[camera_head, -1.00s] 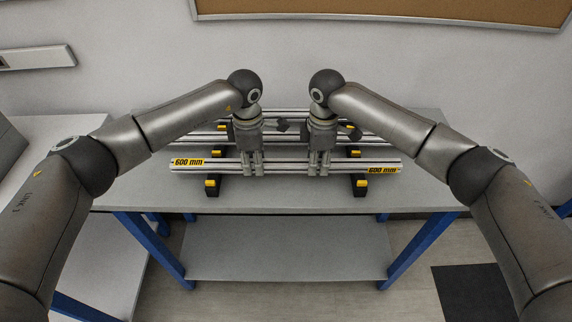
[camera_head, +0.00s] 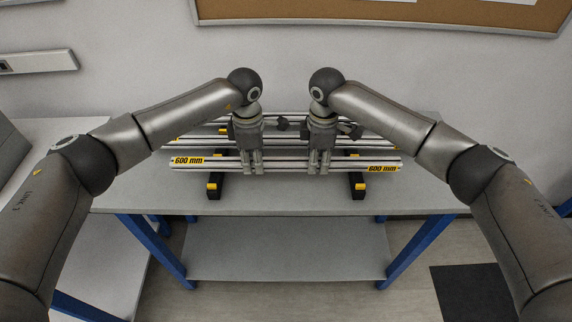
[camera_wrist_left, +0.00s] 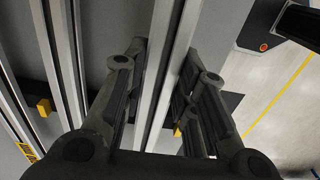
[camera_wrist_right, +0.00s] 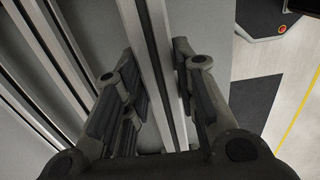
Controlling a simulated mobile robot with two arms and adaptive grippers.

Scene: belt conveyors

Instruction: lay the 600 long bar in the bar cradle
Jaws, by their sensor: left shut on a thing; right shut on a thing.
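The 600 long bar (camera_head: 208,167) is a silver profile with yellow "600 mm" labels at both ends. It lies level, left to right, over the front of the table. My left gripper (camera_head: 252,168) and right gripper (camera_head: 318,168) are shut on it either side of its middle. It runs between the fingers in the left wrist view (camera_wrist_left: 163,75) and right wrist view (camera_wrist_right: 155,60). The bar cradle has black supports with yellow tips, at left (camera_head: 214,194) and right (camera_head: 357,194). The bar passes above them and hides their rear parts; I cannot tell whether it touches.
Several other silver bars (camera_head: 200,143) lie parallel behind the held bar. The table (camera_head: 140,190) has clear surface at both front corners. A wall with a corkboard (camera_head: 380,18) is behind. A white side table (camera_head: 50,135) stands at left.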

